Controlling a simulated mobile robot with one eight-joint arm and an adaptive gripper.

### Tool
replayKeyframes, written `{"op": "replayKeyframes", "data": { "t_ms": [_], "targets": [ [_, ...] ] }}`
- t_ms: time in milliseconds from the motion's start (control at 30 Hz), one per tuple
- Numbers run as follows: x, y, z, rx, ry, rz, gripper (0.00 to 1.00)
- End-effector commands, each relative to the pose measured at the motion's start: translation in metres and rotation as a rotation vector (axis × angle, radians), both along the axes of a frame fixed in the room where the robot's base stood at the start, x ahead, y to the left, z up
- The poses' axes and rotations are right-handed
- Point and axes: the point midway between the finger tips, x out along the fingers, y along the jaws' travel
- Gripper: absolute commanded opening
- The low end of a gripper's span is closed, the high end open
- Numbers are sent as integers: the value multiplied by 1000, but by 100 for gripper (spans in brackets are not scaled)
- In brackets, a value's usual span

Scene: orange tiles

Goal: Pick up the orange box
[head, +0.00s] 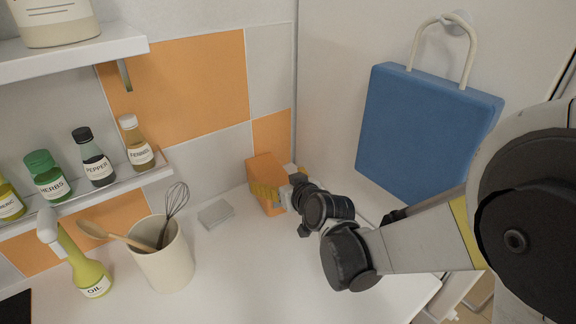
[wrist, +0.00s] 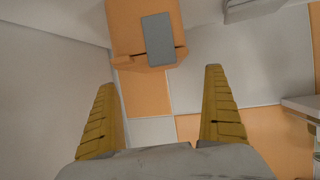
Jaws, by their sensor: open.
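The orange box (head: 264,168) stands upright on the white counter near the corner of the tiled wall. In the head view my gripper (head: 272,188) is beside it, with a yellow finger across its front; the other finger is mostly hidden. In the wrist view the orange box (wrist: 121,22), with a grey patch on its face, is at the top centre. My gripper (wrist: 160,80) shows there with two yellow fingers wide apart and nothing between them. The box appears beyond the fingertips in that view; I cannot tell whether a finger touches it.
A small grey block (head: 216,215) lies left of the box. A cream utensil pot (head: 163,262) and an oil bottle (head: 88,270) stand further left. A shelf with several spice jars (head: 95,168) is above. A blue board (head: 425,130) hangs at right. The front counter is clear.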

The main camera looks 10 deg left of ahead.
Motion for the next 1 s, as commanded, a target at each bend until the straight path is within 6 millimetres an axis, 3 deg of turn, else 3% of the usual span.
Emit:
{"op": "replayKeyframes", "data": {
  "t_ms": [300, 700, 1000],
  "targets": [
    [32, 27, -19, -1, -1, 3, 100],
    [76, 57, -30, 0, 0, 1, 100],
    [82, 62, -30, 0, 0, 0, 100]
  ]
}}
